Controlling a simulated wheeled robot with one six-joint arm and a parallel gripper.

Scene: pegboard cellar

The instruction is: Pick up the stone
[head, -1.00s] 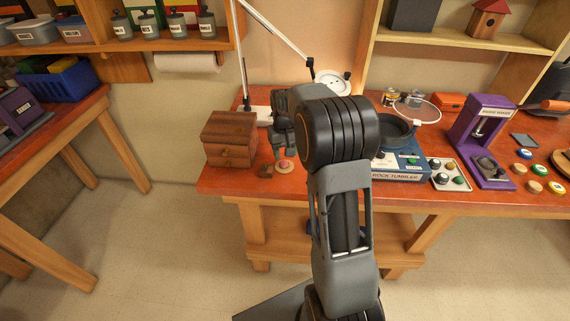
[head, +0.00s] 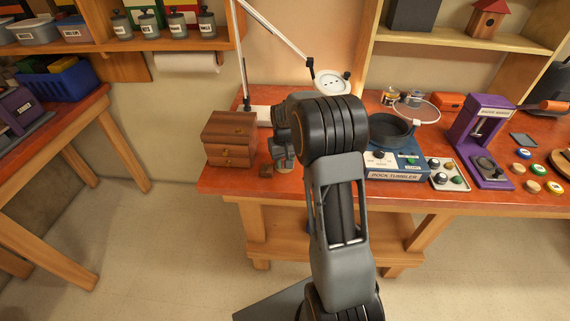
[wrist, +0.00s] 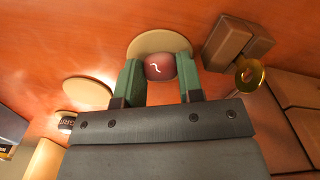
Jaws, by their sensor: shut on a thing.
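The stone (wrist: 160,68) is dark red with a white squiggle mark. In the wrist view it sits between my two green fingertips, in front of a round pale wooden disc (wrist: 158,41). My gripper (wrist: 158,77) is shut on the stone, with a finger on each side of it. In the head view my gripper (head: 283,157) is low over the workbench, just right of the small wooden drawer box (head: 229,139), and it hides the stone. I cannot tell whether the stone still touches the disc.
Right of my arm stand the blue rock tumbler (head: 394,172), a tray of stones (head: 449,174) and a purple press (head: 484,140). A lamp (head: 333,84) stands behind.

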